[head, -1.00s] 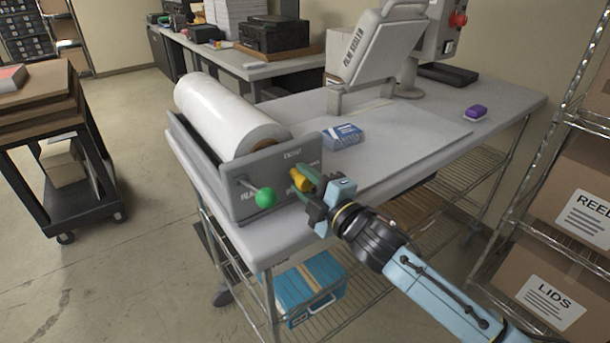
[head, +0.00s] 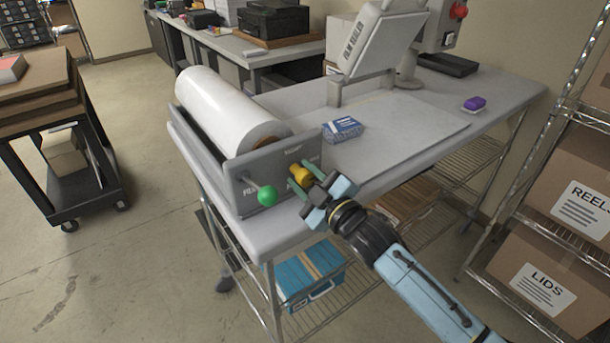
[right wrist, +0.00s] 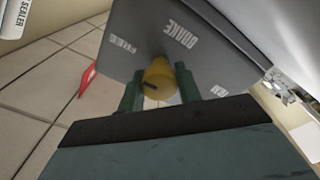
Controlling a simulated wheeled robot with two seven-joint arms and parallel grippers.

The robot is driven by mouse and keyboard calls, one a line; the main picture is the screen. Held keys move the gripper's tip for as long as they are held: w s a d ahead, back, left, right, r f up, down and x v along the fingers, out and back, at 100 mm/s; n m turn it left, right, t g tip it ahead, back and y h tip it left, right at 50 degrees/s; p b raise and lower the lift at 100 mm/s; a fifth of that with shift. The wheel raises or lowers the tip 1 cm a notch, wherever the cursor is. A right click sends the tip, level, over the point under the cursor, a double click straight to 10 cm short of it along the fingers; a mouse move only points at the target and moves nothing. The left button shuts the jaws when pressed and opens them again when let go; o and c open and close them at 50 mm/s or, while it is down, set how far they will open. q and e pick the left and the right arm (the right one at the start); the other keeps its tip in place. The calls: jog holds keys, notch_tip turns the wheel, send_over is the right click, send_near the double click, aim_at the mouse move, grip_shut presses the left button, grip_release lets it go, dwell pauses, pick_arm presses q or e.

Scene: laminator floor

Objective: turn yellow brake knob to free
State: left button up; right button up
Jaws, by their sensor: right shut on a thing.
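The yellow brake knob (head: 299,173) sits on the grey end plate (head: 245,180) of the film roll holder, right of a green ball-ended lever (head: 267,195). My right gripper (head: 308,183) is at the plate, its green fingers shut on the knob. In the right wrist view the knob (right wrist: 159,78) lies between the two fingers (right wrist: 160,90), with a dark mark on its lower left face. The plate there reads BRAKE, with smaller words to either side that are hard to read. My left gripper is not in view.
A white film roll (head: 225,110) lies in the holder on the grey table (head: 400,125). A blue-and-white box (head: 342,129), a sealer (head: 375,45) and a purple item (head: 474,103) are on the table. A wire rack with boxes (head: 575,215) stands at the right.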

dwell(0.3)
jog(key=o, duration=1)
jog(key=b+v, duration=0.1)
jog(key=v, duration=1.2)
jog(key=shift+s, duration=0.2)
